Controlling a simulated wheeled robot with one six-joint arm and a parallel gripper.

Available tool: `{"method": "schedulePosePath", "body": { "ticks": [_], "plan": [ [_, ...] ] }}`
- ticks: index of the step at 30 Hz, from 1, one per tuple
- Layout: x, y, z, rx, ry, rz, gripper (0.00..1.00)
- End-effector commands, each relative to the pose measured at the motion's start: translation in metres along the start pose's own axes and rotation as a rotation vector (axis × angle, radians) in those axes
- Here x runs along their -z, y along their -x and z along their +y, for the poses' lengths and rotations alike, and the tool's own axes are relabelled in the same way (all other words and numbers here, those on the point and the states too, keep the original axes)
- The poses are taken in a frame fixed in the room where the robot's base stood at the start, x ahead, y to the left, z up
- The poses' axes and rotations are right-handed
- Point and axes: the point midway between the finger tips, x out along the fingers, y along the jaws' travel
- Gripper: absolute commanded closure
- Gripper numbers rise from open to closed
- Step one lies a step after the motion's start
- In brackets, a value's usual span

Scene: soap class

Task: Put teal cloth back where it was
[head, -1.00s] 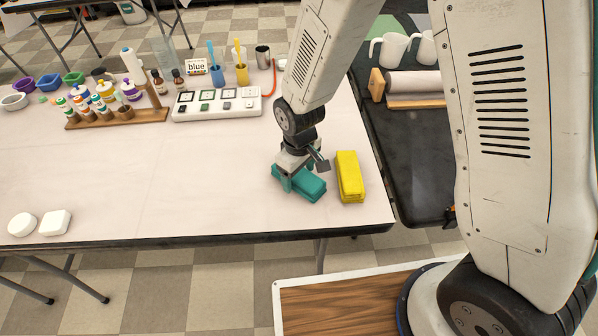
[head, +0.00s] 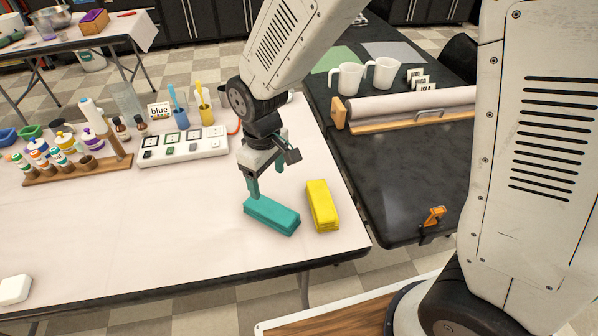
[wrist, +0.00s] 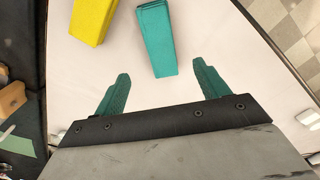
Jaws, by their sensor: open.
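The teal cloth (head: 271,216) is a folded block lying flat on the white table, near its front right corner. It also shows in the wrist view (wrist: 157,40), beyond my fingertips and between their lines. My gripper (head: 267,178) is above and just behind the cloth, with its teal fingers apart. In the wrist view, the gripper (wrist: 162,85) is open with nothing between its fingers. The cloth looks free of the fingers. A yellow folded cloth (head: 322,206) lies just right of the teal one, with a small gap between them.
A white board with several squares (head: 184,146) and a wooden rack of bottles (head: 78,170) stand further back left. Cups with blue and yellow tools (head: 206,115) stand behind. A black table (head: 400,180) with a paper roll (head: 410,104) is at right. The table's front left is mostly clear.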

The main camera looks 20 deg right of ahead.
Motion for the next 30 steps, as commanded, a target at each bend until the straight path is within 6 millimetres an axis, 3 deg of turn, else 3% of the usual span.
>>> {"method": "schedulePosePath", "body": {
  "ticks": [6,11,15,21,27,30],
  "plan": [
    [-0.003,0.006,0.003,-0.001,-0.011,0.003,0.26],
    [-0.030,0.045,0.021,-0.007,-0.098,0.022,0.26],
    [-0.080,0.097,0.040,-0.015,-0.238,0.046,0.26],
    [-0.162,0.153,0.048,-0.027,-0.444,0.073,0.26],
    [-0.237,0.184,0.036,-0.039,-0.630,0.096,0.26],
    [-0.262,0.190,0.027,-0.043,-0.696,0.103,0.26]
  ]
}}
